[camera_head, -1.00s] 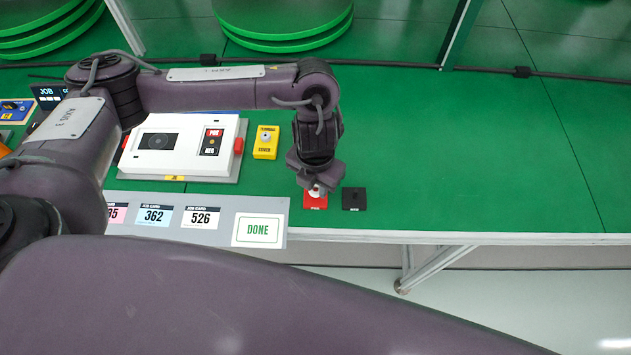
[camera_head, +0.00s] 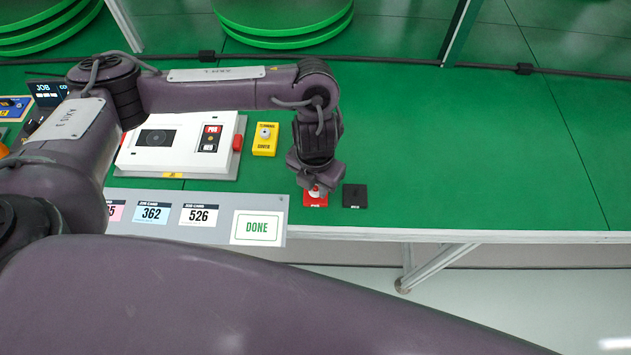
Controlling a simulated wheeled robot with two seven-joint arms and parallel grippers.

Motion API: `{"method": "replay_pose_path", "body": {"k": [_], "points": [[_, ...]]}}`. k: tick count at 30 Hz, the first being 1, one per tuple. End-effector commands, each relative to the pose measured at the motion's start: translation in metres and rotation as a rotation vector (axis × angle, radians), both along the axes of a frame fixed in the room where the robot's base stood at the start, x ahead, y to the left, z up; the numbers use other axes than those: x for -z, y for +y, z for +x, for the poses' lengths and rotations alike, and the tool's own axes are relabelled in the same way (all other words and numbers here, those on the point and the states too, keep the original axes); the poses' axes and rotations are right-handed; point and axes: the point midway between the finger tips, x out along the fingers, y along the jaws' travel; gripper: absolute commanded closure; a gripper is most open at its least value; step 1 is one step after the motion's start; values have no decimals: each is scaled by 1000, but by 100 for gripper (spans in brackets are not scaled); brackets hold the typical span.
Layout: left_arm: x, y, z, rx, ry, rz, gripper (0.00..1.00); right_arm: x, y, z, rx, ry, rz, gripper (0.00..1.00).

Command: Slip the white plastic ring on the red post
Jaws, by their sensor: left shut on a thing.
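The red post's red square base (camera_head: 316,203) lies near the table's front edge. My left gripper (camera_head: 316,186) points down right above it and is shut on the small white ring (camera_head: 315,193), which shows between and just below the fingertips. The fingers hide most of the ring and the post. I cannot tell whether the ring is around the post or just above it. My right gripper is not in view.
A black square base (camera_head: 355,196) lies just right of the red one. A yellow base (camera_head: 265,140) with a white-topped post stands behind left, beside a white device (camera_head: 175,145). A grey card strip (camera_head: 225,203) runs along the front. The green table (camera_head: 470,150) is clear at right.

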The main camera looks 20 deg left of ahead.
Motion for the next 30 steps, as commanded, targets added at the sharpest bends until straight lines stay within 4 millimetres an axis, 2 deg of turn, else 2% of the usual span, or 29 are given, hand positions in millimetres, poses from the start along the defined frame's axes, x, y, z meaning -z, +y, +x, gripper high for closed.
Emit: {"method": "replay_pose_path", "body": {"k": [14,15,19,21,26,30], "points": [[5,0,0,0,0,0,94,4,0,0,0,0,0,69],[5,0,0,0,0,0,71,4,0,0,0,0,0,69],[5,0,0,0,0,0,54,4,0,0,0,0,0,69],[5,0,0,0,0,0,48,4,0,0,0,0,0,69],[5,0,0,0,0,0,48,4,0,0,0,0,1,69],[5,0,0,0,0,0,31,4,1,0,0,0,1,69]]}}
